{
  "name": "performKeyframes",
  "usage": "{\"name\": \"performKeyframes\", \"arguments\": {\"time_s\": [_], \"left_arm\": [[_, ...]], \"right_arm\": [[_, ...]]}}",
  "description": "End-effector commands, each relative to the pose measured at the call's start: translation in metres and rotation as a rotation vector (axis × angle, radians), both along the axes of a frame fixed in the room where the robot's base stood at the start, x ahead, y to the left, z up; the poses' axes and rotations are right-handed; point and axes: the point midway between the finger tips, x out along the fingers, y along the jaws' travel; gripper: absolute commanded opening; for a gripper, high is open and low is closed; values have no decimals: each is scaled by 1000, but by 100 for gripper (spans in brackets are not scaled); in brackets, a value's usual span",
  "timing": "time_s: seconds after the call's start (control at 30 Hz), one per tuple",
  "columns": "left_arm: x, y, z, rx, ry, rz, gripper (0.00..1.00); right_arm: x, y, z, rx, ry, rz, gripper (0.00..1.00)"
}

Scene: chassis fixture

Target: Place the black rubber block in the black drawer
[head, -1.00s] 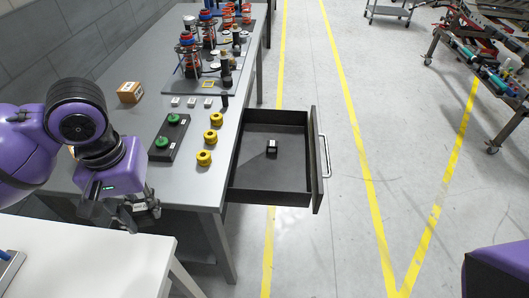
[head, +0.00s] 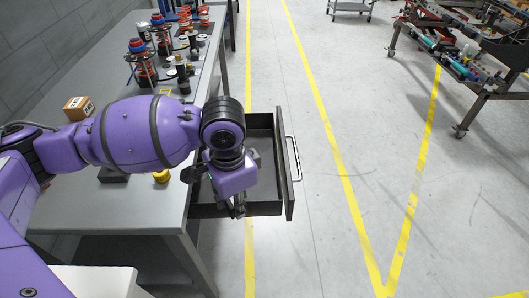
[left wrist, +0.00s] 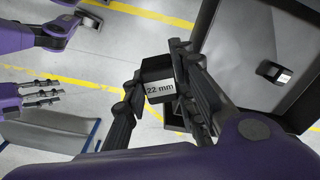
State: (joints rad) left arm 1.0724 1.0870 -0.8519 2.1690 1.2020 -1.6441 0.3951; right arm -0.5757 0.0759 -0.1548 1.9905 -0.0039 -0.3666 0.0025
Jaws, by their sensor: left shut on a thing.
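My left gripper (left wrist: 155,100) is shut on a black rubber block (left wrist: 158,80) with a white "22 mm" label. In the head view the left gripper (head: 237,207) hangs at the near side of the open black drawer (head: 263,208); the held block is not clear there. The drawer also shows at the right of the left wrist view (left wrist: 232,62), with the held block apart from its floor. A second small black block with a white label (left wrist: 275,72) lies inside the drawer. My right gripper (left wrist: 42,93) shows at the left of the left wrist view, fingers apart and empty.
The grey workbench (head: 125,205) carries a cardboard box (head: 78,108), a yellow button (head: 161,176) and fixtures at the back. The drawer's front panel and handle (head: 293,158) stick out over open floor. A cart (head: 465,75) stands far right.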

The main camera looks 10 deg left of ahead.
Motion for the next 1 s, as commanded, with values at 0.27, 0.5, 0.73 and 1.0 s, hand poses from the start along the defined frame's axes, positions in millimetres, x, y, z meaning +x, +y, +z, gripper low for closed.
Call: {"name": "performKeyframes", "arguments": {"time_s": [0.27, 0.5, 0.73, 1.0], "left_arm": [[37, 2, -26, 3, -1, -77, 0], [97, 7, -53, 3, -1, -75, 0], [127, 9, -94, 3, 0, -77, 0], [141, 11, -109, 3, -2, -77, 0]], "right_arm": [[9, 2, -1, 0, -18, 8, 40], [1, 2, -13, -3, 4, 11, 40], [-6, 1, -24, -5, 23, 13, 40], [-7, 1, -25, -6, 24, 12, 40]]}}
